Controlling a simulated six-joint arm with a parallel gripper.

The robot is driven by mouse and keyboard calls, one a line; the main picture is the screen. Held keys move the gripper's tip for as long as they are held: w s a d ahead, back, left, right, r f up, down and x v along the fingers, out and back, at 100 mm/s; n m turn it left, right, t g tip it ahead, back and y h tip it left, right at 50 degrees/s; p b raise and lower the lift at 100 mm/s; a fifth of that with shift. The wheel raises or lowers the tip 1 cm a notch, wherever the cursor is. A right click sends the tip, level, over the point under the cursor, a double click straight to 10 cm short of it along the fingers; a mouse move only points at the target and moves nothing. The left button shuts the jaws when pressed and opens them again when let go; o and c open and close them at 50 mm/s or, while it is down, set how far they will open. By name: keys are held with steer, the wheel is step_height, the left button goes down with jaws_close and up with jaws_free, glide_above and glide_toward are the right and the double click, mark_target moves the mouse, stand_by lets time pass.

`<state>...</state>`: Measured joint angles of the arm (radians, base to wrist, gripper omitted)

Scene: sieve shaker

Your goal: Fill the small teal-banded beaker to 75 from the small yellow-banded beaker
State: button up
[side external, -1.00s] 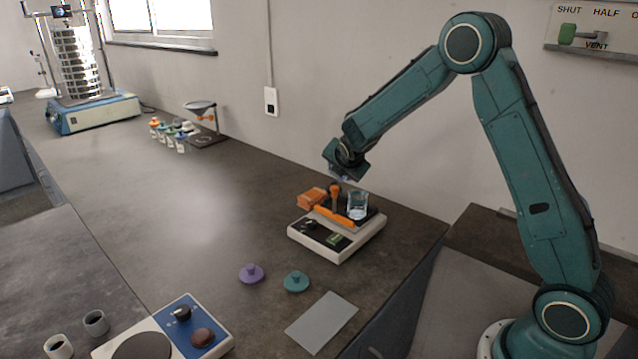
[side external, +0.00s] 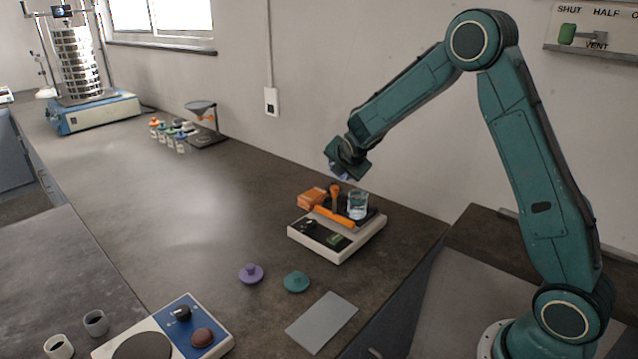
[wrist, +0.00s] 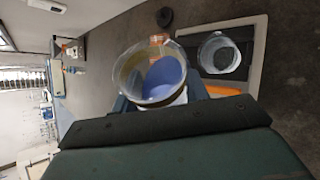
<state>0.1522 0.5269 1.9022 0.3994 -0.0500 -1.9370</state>
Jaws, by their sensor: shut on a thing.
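My gripper (side external: 346,166) is shut on a clear beaker (wrist: 150,72), seen close in the wrist view with blue-violet liquid inside and a yellowish tint on its wall. Only a small bluish part of it shows in the side view, just under my gripper. A second clear beaker (side external: 357,206) stands upright on the balance (side external: 338,236), with pale bluish liquid in it. It also shows in the wrist view (wrist: 218,55), apart from the held beaker. My gripper is above it and to its left in the side view. Its band and marks are too small to read.
A purple lid (side external: 251,273), a teal lid (side external: 296,282) and a grey plate (side external: 322,322) lie in front. A blue-and-white hotplate (side external: 165,335) stands at front left. The bench's middle left is clear.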

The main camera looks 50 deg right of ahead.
steer(key=shift+r, duration=0.15)
stand_by(0.8)
steer(key=shift+f+m+t+y, duration=0.4)
steer(key=shift+m+y, duration=0.1)
steer(key=shift+y, duration=0.3)
stand_by(1.7)
steer(key=shift+a+r+m+t+y, duration=0.1)
steer(key=shift+r+m+t+y, duration=0.3)
steer(key=shift+r, duration=0.75)
stand_by(2.0)
step_height(320, 180, down, 3)
steer(key=shift+a+r+n+g+h, duration=0.1)
steer(key=shift+r+n+g+h, duration=0.05)
steer(key=shift+n+g+h, duration=0.3)
steer(key=shift+r+n+h, duration=0.25)
steer(key=shift+r+h, duration=0.1)
steer(key=shift+r, duration=0.15)
steer(key=shift+d+r+g, duration=0.1)
steer(key=shift+d+g, duration=0.1)
steer(key=shift+g, duration=0.05)
steer(key=shift+a+f+n+h, duration=0.1)
steer(key=shift+f+n+h, duration=0.15)
steer(key=shift+h, duration=0.25)
